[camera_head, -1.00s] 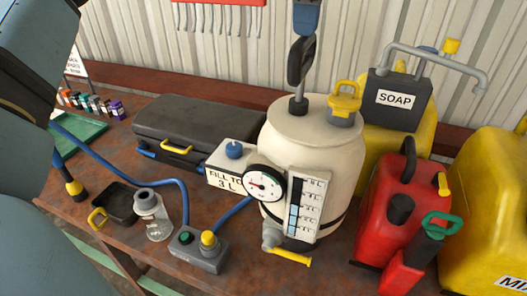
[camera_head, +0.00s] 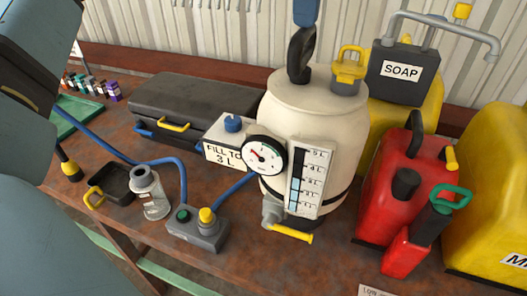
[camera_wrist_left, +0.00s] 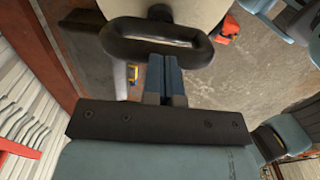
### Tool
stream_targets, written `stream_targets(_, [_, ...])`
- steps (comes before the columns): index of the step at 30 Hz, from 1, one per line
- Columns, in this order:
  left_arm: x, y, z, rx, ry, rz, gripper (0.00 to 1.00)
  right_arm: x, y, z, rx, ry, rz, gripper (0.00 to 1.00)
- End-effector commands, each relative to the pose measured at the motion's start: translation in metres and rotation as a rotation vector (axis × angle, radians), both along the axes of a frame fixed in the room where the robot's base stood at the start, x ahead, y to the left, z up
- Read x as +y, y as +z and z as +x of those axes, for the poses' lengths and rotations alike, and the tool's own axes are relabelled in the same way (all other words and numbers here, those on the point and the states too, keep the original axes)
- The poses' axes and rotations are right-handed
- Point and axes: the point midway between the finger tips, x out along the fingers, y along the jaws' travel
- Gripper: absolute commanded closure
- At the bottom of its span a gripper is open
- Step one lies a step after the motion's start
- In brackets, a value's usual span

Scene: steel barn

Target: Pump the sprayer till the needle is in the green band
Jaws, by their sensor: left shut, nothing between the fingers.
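The sprayer is a cream tank (camera_head: 310,125) standing upright on the bench. Its black loop-shaped pump handle (camera_head: 300,55) is low, close above the tank top. The round white gauge (camera_head: 264,157) is on the tank's front; its needle is too small to read surely against the coloured bands. A level scale (camera_head: 308,180) beside it shows a blue column partway up. My left gripper (camera_head: 304,20) is shut and empty, its blue fingertips at the top of the handle. In the left wrist view the fingertips (camera_wrist_left: 165,62) meet the handle's bar (camera_wrist_left: 158,38). My right gripper is out of view.
A red can (camera_head: 400,205) and yellow containers (camera_head: 495,220) crowd the right. A yellow-handled tap (camera_head: 290,232) sticks out in front.

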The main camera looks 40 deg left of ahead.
Motion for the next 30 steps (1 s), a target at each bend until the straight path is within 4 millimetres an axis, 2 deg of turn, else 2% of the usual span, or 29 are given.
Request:
stream_targets(5, [0.0,0.003,0.0,0.001,-0.001,0.001,1.0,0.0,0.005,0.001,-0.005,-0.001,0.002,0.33])
stream_targets(30, [0.0,0.079,0.0,0.0,-0.001,-0.001,1.0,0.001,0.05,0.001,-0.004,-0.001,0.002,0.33])
